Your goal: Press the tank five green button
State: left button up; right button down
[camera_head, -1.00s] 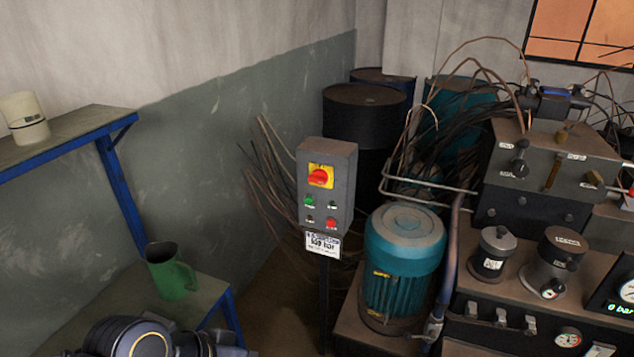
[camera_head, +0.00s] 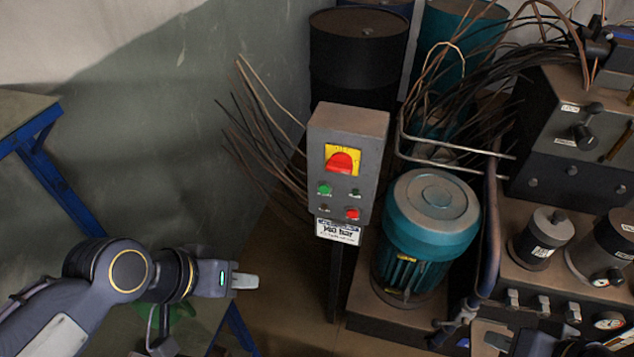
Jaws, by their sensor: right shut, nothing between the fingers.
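A grey control box (camera_head: 374,140) stands on a post in the middle of the view. It has a red rotary switch on a yellow plate (camera_head: 341,160). Below are a green button (camera_head: 324,188) on the left and a red button (camera_head: 352,214) at lower right. A white label (camera_head: 338,231) hangs under it; I cannot read a tank number on it. My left gripper (camera_head: 246,281) is left of and below the box, apart from it; its jaw opening is unclear. My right gripper (camera_head: 492,337) is shut at the bottom edge, right of the post, partly cut off.
A teal motor (camera_head: 430,225) stands right of the box, beside a bent pipe (camera_head: 490,230) and a machine bench with gauges and knobs. Loose cables (camera_head: 265,135) stick out behind the box. A blue-framed table (camera_head: 30,110) is at left. Dark drums (camera_head: 352,60) stand behind.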

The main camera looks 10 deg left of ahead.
aim_at(324, 189)
jog(key=w+a+n+t+y+b, duration=0.2)
jog(key=w+a+n+y, duration=0.1)
jog(key=w+a+n, duration=0.9)
jog(key=w+a+f+n+t, duration=0.1)
jog(key=a+f+n, duration=0.1)
jog(key=a+n, duration=0.2)
jog(key=w+a+f+n+b, duration=0.1)
jog(key=a+f+n, duration=0.1)
jog(key=a, duration=0.8)
jog(key=w+a+f+n+t+y, duration=0.1)
jog(key=w+a+f+n, duration=0.1)
jog(key=a+n, duration=0.3)
jog(key=shift+a+f+n+t+b, duration=0.3)
jog(key=shift+a+f, duration=0.2)
jog(key=shift+a, duration=0.45)
jog(key=w+b, duration=0.2)
jog(key=w, duration=0.7)
jog(key=shift+d, duration=0.2)
